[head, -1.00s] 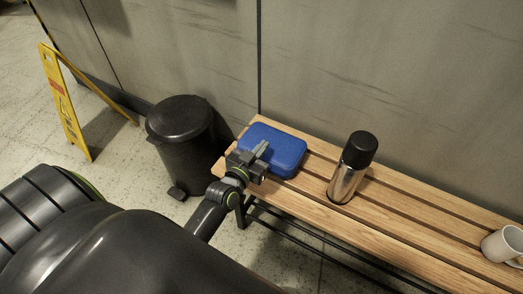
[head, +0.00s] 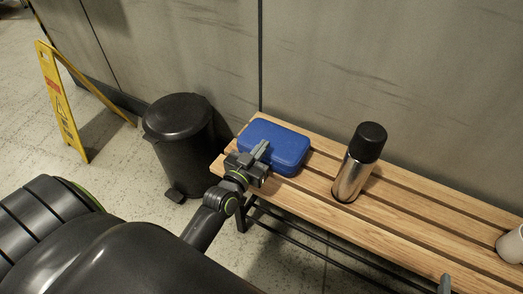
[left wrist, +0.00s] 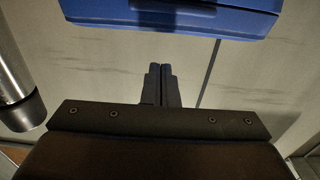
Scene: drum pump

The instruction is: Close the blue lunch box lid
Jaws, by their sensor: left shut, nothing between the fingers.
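The blue lunch box (head: 284,147) lies on the left end of the wooden bench. Its lid looks down flat on the box, with no gap that I can make out. In the left wrist view its blue side and latch area (left wrist: 220,22) cross the top of the picture. My left gripper (head: 262,150) is shut and empty at the front left side of the box, very close to it; I cannot tell if it touches. Its closed fingers also show in the left wrist view (left wrist: 160,72), apart from the box in that picture.
A steel flask with a black cap (head: 358,163) stands right of the box on the slatted bench (head: 420,219). A white mug (head: 511,246) is at the right edge. A black pedal bin (head: 183,145) and yellow floor sign (head: 62,105) stand left. A wall runs behind.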

